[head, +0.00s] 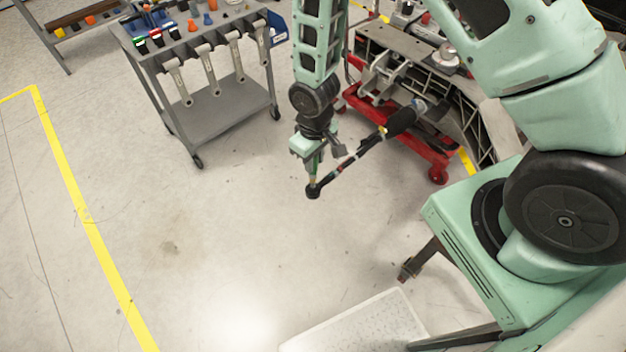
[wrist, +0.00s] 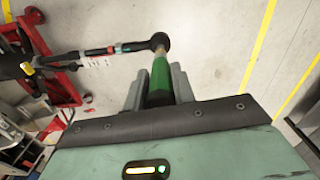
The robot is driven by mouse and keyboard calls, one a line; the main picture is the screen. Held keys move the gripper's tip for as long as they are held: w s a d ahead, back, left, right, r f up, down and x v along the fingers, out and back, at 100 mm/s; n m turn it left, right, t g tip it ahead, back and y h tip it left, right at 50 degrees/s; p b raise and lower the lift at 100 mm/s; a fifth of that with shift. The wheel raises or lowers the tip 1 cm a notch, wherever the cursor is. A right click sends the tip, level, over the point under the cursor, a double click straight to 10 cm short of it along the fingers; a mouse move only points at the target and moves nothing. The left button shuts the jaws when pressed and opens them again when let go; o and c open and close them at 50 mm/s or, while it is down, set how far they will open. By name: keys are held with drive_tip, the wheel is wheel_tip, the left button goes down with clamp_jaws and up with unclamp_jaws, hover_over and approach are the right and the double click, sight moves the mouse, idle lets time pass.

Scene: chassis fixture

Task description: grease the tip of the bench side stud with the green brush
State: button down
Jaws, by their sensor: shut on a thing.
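My gripper (head: 315,154) is shut on the green brush (wrist: 161,76). The brush also shows in the head view (head: 314,168) and points down. Its far end meets or overlaps the black round end (wrist: 159,42) of a dark rod; I cannot tell whether they touch. In the head view this round end (head: 313,191) is just below the brush. The rod (head: 360,150) runs from it up and right to the chassis fixture (head: 455,100) on a red trolley. A stud tip is not clearly visible; the brush's tip is partly hidden at the round end.
A grey tool cart (head: 222,102) with hanging metal arms and small items on top stands at the upper left. The red trolley (head: 400,132) is right of my gripper. Yellow lines (head: 85,215) mark the floor. The floor left of and below my gripper is clear.

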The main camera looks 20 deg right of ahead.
drive_tip(key=shift+s+a, duration=0.15)
drive_tip(key=shift+a, duration=0.25)
drive_tip(key=shift+d, duration=0.2)
drive_tip(key=shift+w+d, duration=0.3)
drive_tip(key=shift+d, duration=0.35)
drive_tip(key=shift+s+a, duration=0.3)
drive_tip(key=shift+a, duration=0.55)
drive_tip(key=shift+r, duration=0.1)
